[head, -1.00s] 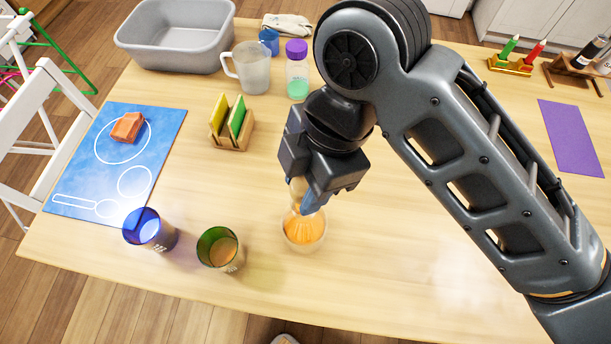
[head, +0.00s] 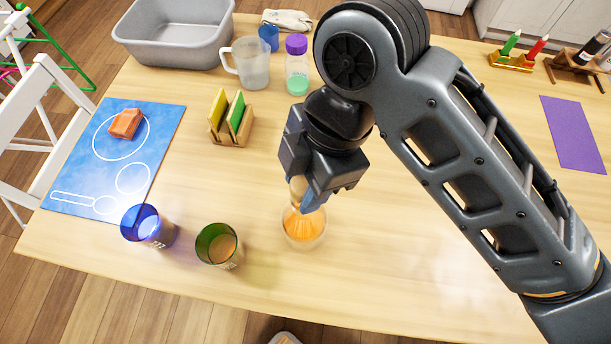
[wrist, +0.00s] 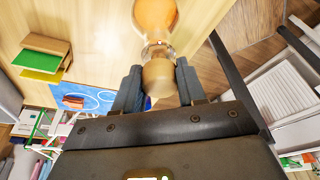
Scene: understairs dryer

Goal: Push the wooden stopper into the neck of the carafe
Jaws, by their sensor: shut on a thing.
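The glass carafe (head: 304,229) stands upright on the table below my gripper, with orange liquid in its round body. It also shows at the top of the wrist view (wrist: 155,14). The wooden stopper (wrist: 159,79) is a pale, rounded piece between my fingers, in line with the carafe's neck (wrist: 157,49). In the head view the stopper (head: 298,187) is partly covered by a finger. My gripper (wrist: 158,88) is shut on the stopper, right at the carafe's mouth. How deep the stopper sits in the neck I cannot tell.
A green cup (head: 219,246) and a blue cup (head: 147,228) stand left of the carafe. A wooden holder (head: 231,124) with yellow and green pieces, a jug (head: 250,65) and a bottle (head: 297,68) stand farther back. The table's front edge is close.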

